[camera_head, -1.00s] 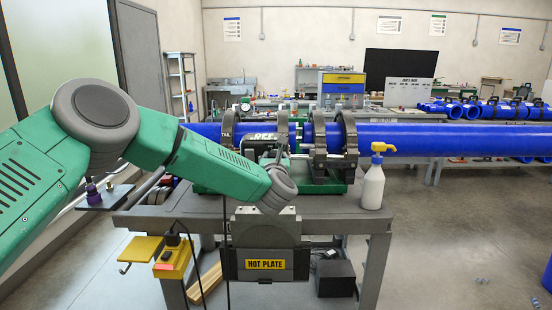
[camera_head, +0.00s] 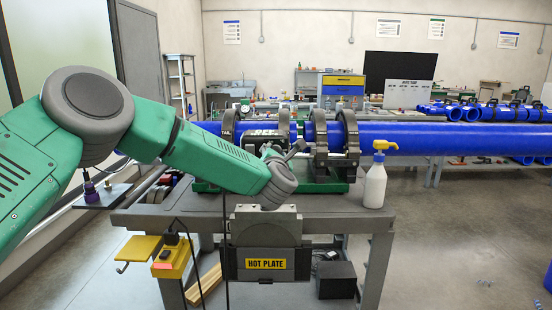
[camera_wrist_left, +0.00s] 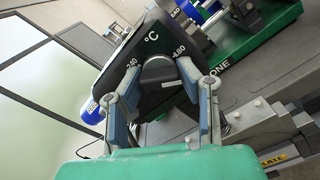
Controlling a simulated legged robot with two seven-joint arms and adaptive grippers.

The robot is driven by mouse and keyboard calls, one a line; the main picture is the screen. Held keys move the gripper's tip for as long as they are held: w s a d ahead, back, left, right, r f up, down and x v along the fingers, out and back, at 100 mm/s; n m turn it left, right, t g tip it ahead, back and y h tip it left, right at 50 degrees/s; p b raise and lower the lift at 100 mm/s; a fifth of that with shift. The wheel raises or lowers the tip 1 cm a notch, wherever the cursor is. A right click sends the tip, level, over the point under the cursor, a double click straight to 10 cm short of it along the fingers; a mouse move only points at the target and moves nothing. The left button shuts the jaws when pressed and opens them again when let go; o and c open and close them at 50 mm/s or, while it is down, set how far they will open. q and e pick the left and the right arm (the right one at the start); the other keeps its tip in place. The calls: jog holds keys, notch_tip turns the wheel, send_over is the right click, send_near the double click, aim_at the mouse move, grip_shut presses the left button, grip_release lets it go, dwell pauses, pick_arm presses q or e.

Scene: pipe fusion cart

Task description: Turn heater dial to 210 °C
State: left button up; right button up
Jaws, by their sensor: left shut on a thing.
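The heater dial (camera_wrist_left: 158,72) is a dark rounded knob on a black panel (camera_wrist_left: 136,45) with white markings, seen in the left wrist view. "°C" is printed above it, "240" to its left and "180" to its right. My left gripper (camera_wrist_left: 158,66) is shut on the dial, one finger on each side. In the head view my left arm (camera_head: 215,158) reaches from the left to the cart, and its wrist hides most of the gripper. My right gripper is not in view.
The grey cart (camera_head: 335,215) carries dark clamp rings (camera_head: 348,145) around a blue pipe (camera_head: 420,136). A white pump bottle (camera_head: 375,187) stands at the right edge. The hot plate (camera_head: 265,232) hangs at the cart's front, below my wrist.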

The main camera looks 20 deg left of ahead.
pick_arm(q)
jog(key=m, duration=0.3)
jog(key=shift+r+m, duration=0.25)
jog(key=shift+m, duration=0.15)
jog(key=m, duration=0.4)
jog(key=shift+m+p, duration=0.3)
jog(key=shift+p, duration=0.1)
jog(key=m+p, duration=0.1)
jog(key=m, duration=0.4)
jog(key=shift+s+d+f, duration=0.1)
jog(key=shift+f, duration=0.05)
jog(key=shift+f+m+p, duration=0.2)
jog(key=shift+m+p, duration=0.45)
jog(key=shift+m, duration=0.95)
jog(key=shift+s+f+m, duration=0.1)
jog(key=shift+f+m, duration=0.05)
jog(key=shift+m, duration=0.15)
jog(key=o, duration=1.1)
jog(key=shift+o, duration=0.3)
jog(key=shift+w, duration=0.2)
